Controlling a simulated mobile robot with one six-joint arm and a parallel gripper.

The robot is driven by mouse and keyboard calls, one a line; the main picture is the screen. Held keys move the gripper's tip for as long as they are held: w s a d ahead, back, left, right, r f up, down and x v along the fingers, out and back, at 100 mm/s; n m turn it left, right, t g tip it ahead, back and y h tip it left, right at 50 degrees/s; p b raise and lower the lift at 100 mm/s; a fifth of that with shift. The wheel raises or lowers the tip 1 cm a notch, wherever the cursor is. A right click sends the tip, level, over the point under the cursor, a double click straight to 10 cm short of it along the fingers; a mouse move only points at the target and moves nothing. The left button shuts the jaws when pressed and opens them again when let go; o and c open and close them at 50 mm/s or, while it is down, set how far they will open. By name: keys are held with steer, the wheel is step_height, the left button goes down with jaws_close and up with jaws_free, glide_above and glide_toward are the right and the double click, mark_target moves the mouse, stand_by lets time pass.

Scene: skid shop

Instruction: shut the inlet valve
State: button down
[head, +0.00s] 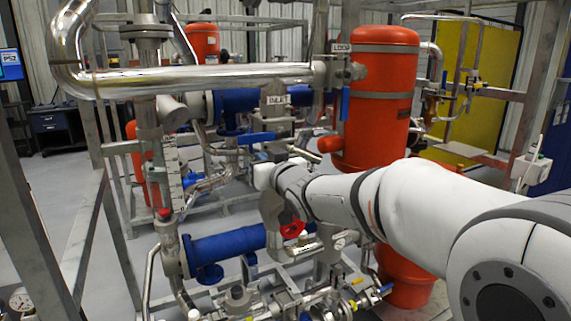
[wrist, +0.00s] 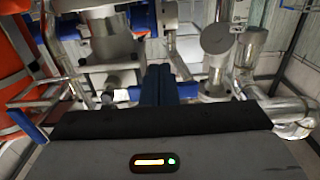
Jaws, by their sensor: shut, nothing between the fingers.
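The inlet valve (head: 274,116) is a grey body under a small white label in the middle of the head view; the label's letters are blurred but look like "INLET". A blue lever (head: 257,138) sticks out to its left, lying about level. My gripper (wrist: 158,72) shows in the wrist view as dark fingers, close together and empty. A blue bar (wrist: 187,90) lies just to the right of the fingers; I cannot tell whether it touches them or is that lever. In the head view, my arm's end is just below the lever, and the fingers cannot be made out.
A tall red tank (head: 377,100) stands right of the valve. A shiny pipe (head: 200,79) crosses above left. A red handwheel (head: 292,230) and a blue cylinder (head: 226,245) sit below. Grey frame posts and pipework crowd the arm. Open floor shows at the left.

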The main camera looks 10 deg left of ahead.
steer(key=v, duration=0.8)
steer(key=shift+b, duration=0.35)
steer(key=shift+d+f, duration=0.1)
steer(key=s+d+f+m+g+h, duration=0.2)
steer(key=s+d+f+h, duration=0.15)
steer(key=d+f, duration=0.45)
steer(key=s+d+f+m+g+h, duration=0.25)
steer(key=d+f+h, duration=0.25)
steer(key=d, duration=0.4)
steer(key=s+d+f+m+g, duration=0.1)
steer(key=s+d+f+g, duration=0.2)
steer(key=s, duration=0.6)
steer(key=s+d+f+m+g+h, duration=0.1)
steer(key=s+d+f+g, duration=0.3)
steer(key=s+f, duration=0.3)
steer(key=shift+s+f+g, duration=0.2)
steer(key=shift+s+g, duration=0.25)
steer(key=shift+s, duration=0.7)
steer(key=shift+w+h, duration=0.1)
steer(key=shift+h, duration=0.15)
